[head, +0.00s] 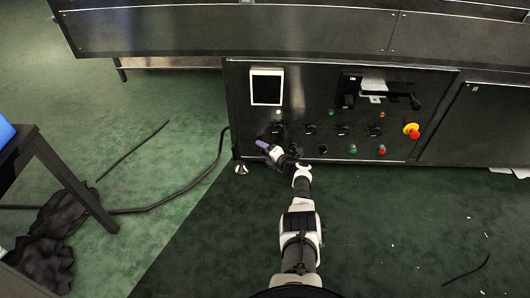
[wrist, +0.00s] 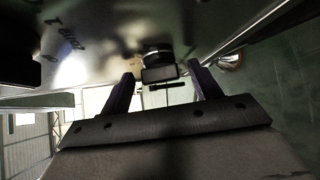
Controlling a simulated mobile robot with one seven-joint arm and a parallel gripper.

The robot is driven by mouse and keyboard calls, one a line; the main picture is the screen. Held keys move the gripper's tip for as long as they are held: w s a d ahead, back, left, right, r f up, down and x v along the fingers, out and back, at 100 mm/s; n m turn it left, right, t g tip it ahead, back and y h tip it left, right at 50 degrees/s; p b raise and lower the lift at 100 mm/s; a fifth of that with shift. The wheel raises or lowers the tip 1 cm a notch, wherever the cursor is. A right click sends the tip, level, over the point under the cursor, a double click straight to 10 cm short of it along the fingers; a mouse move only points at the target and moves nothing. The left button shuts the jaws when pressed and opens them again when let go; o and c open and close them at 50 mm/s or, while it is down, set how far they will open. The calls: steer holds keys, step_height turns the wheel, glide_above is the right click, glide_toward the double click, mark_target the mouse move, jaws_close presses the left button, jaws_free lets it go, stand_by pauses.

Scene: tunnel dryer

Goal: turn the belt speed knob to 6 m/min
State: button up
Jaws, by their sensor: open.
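The dark control panel (head: 330,105) carries rows of small black knobs, including one knob (head: 311,128) right of my gripper. Their labels are too small to read in the head view, so I cannot tell which is the belt speed knob or its setting. My gripper (head: 263,145) is at the panel's lower left. In the wrist view my gripper (wrist: 162,75) is open, with one dark finger on each side of a black knob (wrist: 158,62). I cannot tell whether the fingers touch it. Some panel lettering shows there, blurred and upside down.
A white-framed screen (head: 267,87) sits above the knobs. A red emergency button on yellow (head: 411,130) is at the right, with green and red buttons low on the panel. A black cable (head: 185,190) lies on the green floor. A dark-legged table (head: 60,170) stands left.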

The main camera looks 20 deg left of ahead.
steer(key=c, duration=1)
steer(key=shift+r, duration=0.1)
steer(key=shift+p, duration=0.35)
steer(key=n+h+p, duration=0.1)
steer(key=p, duration=0.1)
steer(key=n+h+p, duration=0.1)
steer(key=h+p, duration=0.1)
steer(key=p, duration=0.1)
steer(key=n+h+p, duration=0.1)
steer(key=h+p, duration=0.1)
steer(key=p, duration=0.1)
steer(key=shift+s+a+r, duration=0.1)
steer(key=shift+a+r, duration=0.15)
steer(key=shift+r, duration=0.05)
steer(key=shift+a+n+h+p, duration=0.1)
steer(key=shift+n+h+p, duration=0.4)
steer(key=o, duration=1)
